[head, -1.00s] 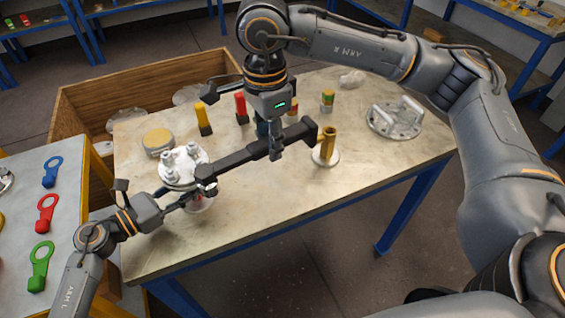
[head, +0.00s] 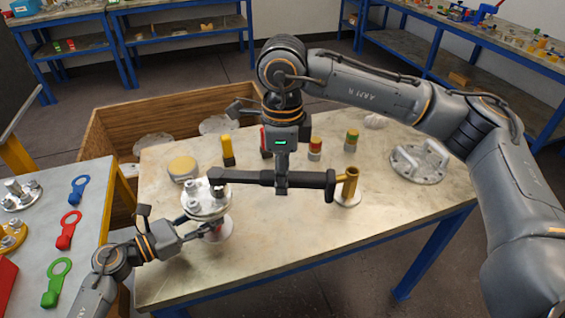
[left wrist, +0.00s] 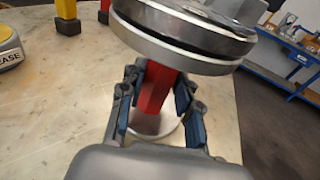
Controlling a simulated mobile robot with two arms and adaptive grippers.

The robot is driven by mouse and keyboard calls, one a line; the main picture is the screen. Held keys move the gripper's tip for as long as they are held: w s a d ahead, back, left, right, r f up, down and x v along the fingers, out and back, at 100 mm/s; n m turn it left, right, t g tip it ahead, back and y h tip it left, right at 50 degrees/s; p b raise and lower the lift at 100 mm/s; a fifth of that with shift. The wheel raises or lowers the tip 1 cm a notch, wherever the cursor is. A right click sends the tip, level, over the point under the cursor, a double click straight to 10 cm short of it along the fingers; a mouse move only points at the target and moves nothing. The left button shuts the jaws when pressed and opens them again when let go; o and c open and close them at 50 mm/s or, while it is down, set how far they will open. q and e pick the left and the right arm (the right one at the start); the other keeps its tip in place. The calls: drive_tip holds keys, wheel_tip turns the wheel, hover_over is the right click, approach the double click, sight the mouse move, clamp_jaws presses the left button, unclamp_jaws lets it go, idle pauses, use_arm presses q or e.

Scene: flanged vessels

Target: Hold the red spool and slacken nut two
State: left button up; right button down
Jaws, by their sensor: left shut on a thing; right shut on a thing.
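The red spool shows in the left wrist view as a red neck (left wrist: 158,88) between a round base and a thick metal flange (left wrist: 185,35). My left gripper (left wrist: 155,100) is shut on this neck, blue pads on either side. In the head view the flange (head: 206,206) carries several nuts and studs, and my left gripper (head: 207,232) is below it, partly hidden. My right gripper (head: 282,184) is shut on a long dark wrench (head: 245,177), held roughly level. The wrench's left end is over the flange's nuts; I cannot tell if it is seated on one. Nut numbers are not readable.
A brass post (head: 348,187) stands close to the wrench's right end. A yellow-topped tin (head: 183,168), colored upright pieces (head: 351,141) and another flanged part (head: 418,163) stand on the table. A side table at left holds blue, red and green ring-ended tools (head: 56,283).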

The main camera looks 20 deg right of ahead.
drive_tip(key=shift+f, duration=0.15)
idle(0.4)
drive_tip(key=shift+f, duration=0.95)
drive_tip(key=w+n, duration=0.6)
drive_tip(key=r, duration=0.3)
drive_tip(key=d+r, duration=0.1)
drive_tip(key=r, duration=0.1)
drive_tip(key=shift+w, duration=0.1)
idle(0.9)
use_arm(q)
drive_tip(key=o, duration=1.1)
